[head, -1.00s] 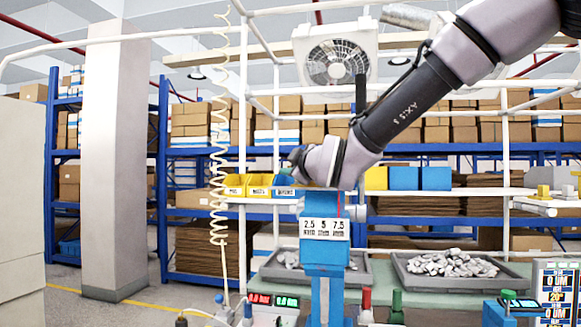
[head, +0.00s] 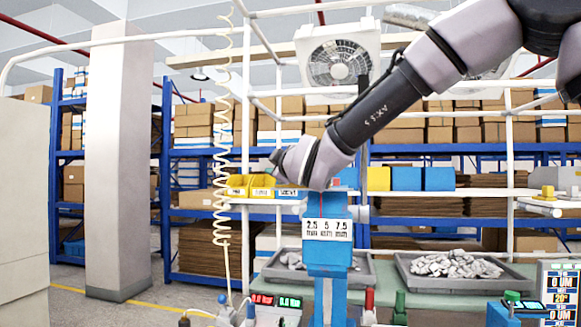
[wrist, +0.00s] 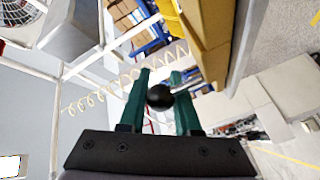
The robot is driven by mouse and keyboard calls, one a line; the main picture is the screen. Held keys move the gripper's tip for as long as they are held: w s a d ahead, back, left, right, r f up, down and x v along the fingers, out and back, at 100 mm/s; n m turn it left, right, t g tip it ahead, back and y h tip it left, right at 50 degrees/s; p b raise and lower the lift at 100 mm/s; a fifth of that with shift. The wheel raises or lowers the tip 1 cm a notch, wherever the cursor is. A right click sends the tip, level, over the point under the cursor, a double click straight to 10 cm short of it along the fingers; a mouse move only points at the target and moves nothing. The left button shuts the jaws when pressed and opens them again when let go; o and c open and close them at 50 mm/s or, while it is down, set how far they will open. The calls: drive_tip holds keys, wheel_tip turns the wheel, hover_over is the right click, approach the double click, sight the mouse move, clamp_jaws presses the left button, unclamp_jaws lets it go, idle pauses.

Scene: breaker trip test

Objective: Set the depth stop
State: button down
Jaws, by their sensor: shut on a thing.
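A blue machine column (head: 328,262) stands at the middle of the head view. Its white label plate (head: 329,230) reads 2.5, 5 and 7.5, with smaller text that I cannot read. My gripper (wrist: 160,82) shows in the wrist view as two green fingers on a dark palm. A round black knob (wrist: 159,98) sits between the fingers, and they are shut on it. A light rod seems to run from the knob to the right, partly hidden by a finger. In the head view my arm ends just above the column, and the fingers are hidden there.
Two grey trays hold metal pieces; the right one (head: 404,272) is clearer. Yellow bins (head: 250,186) stand behind the arm's end. A coiled hose (head: 222,150) hangs left. Red-lit displays (head: 275,301) and a lit screen (head: 560,290) stand at the front.

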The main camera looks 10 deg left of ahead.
drive_tip(key=shift+w+a+f, duration=0.1)
drive_tip(key=shift+a+f, duration=0.1)
drive_tip(key=shift+a, duration=0.3)
drive_tip(key=shift+a+f, duration=0.15)
drive_tip(key=shift+a, duration=0.3)
drive_tip(key=c, duration=0.6)
unclamp_jaws()
drive_tip(key=shift+w+a, duration=0.1)
drive_tip(key=v, duration=1.1)
drive_tip(key=shift+a+r, duration=0.1)
